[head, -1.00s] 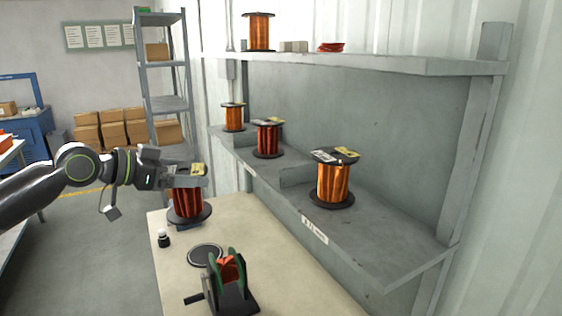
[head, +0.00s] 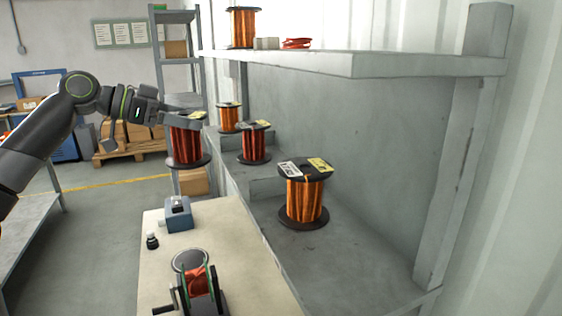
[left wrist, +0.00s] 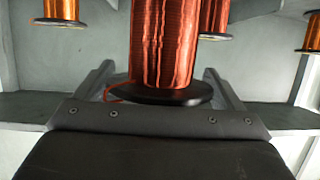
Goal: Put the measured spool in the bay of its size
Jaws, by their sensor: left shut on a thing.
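My left gripper (head: 187,118) is shut on a spool of dark red wire (head: 186,147), gripping it near its top flange. The spool hangs upright above the far end of the bench, left of the shelf. In the left wrist view the held spool (left wrist: 163,45) fills the middle, its lower black flange below. The lower shelf (head: 262,187) has stepped bays with an orange spool (head: 229,117) at the far end, a dark red spool (head: 255,145) in the middle and a larger copper spool (head: 304,196) nearest. No bay label is readable now. My right gripper is not in view.
On the bench (head: 228,240) stand a blue-grey block device (head: 179,215), a small dark bottle (head: 152,241), and a winding fixture (head: 200,287) with a round disc (head: 190,260). The upper shelf (head: 352,62) overhangs the bays and carries another spool (head: 243,28).

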